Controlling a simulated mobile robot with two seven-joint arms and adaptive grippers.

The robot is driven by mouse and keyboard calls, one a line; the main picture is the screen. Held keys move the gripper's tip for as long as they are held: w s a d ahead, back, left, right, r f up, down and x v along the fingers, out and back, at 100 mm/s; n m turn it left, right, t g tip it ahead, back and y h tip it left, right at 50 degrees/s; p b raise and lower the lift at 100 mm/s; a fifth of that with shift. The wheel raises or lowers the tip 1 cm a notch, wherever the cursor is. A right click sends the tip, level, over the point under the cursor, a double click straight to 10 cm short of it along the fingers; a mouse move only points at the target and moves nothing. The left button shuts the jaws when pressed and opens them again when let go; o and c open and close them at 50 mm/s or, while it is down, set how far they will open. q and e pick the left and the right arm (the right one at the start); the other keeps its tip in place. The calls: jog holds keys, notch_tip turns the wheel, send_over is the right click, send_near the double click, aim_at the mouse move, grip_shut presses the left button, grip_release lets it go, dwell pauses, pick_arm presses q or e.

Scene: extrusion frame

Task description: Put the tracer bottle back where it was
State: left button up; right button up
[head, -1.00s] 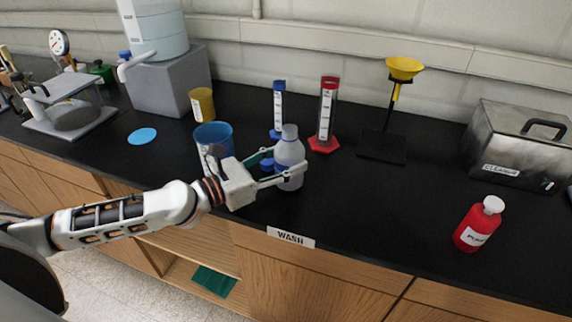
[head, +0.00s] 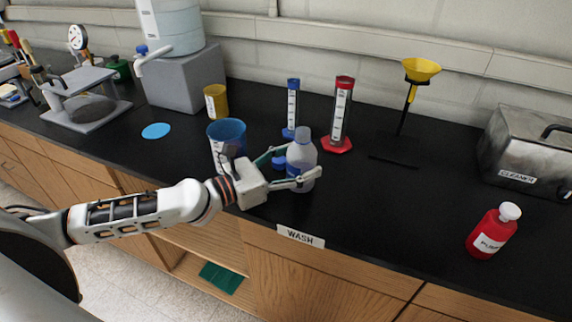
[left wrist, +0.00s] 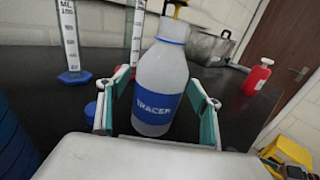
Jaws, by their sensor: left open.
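The tracer bottle (head: 301,157) is pale and translucent with a whitish cap, and stands upright on the black bench near its front edge. In the left wrist view the bottle (left wrist: 164,78) shows a blue TRACER label facing me. My left gripper (head: 304,164) is open, with one finger on each side of the bottle; in the left wrist view small gaps show beside it. A flat blue disc (head: 156,130) lies on the bench to the left. My right gripper is out of view.
A blue cup (head: 227,136) and a small blue round piece (head: 279,163) are close to the gripper. Blue (head: 291,105) and red (head: 340,112) cylinders and a funnel stand (head: 394,160) stand behind. A red bottle (head: 493,230) is at right; bench between is clear.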

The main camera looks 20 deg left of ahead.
pick_arm(q)
jog(key=shift+s+a, duration=0.25)
jog(key=b+v, duration=0.5)
jog(key=v, duration=0.3)
jog(key=shift+s+a+f, duration=0.15)
jog(key=shift+s, duration=0.15)
jog(key=shift+b+v, duration=0.5)
jog(key=shift+v, duration=0.5)
jog(key=shift+s+a+r, duration=0.15)
jog(key=shift+s+r, duration=0.05)
